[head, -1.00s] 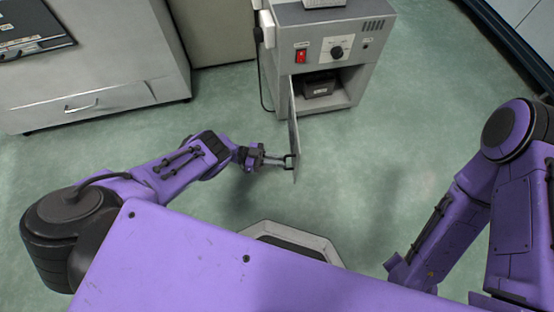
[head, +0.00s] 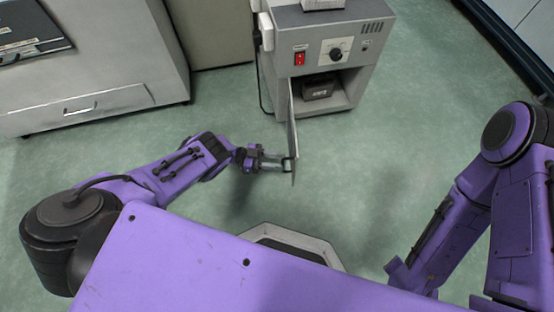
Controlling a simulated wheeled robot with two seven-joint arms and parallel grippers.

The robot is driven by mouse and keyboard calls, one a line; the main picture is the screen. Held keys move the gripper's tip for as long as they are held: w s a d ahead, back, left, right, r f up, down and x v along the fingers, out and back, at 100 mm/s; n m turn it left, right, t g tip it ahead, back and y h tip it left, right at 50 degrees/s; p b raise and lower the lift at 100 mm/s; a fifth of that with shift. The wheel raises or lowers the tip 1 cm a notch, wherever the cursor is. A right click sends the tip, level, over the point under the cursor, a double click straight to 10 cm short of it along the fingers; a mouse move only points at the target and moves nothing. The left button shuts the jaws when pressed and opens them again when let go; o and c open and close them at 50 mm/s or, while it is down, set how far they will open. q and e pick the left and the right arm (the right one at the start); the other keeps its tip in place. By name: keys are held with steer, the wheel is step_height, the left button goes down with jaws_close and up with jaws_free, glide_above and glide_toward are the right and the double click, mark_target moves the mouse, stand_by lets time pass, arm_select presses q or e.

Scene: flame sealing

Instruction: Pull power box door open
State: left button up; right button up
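The power box (head: 283,50) is a grey cabinet at the top centre with a red switch and a dial. Its door (head: 293,140) stands swung open, seen nearly edge-on, pointing toward me from the left side of the opening. A dark handle (head: 288,165) sits on the door's left face near its free end. My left gripper (head: 280,163) is at the handle with its two fingers spread apart; whether they touch the handle is too small to tell. My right arm shows at the right, but its gripper is out of view.
A dark small box (head: 318,88) lies inside the open compartment. A grey drawer cabinet (head: 90,75) stands at the upper left. A black cable (head: 261,85) hangs beside the power box. Green floor (head: 400,140) is free right of the door.

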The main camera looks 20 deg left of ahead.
arm_select(q)
steer(key=s+a, duration=0.2)
steer(key=a, duration=0.8)
steer(key=shift+a, duration=0.2)
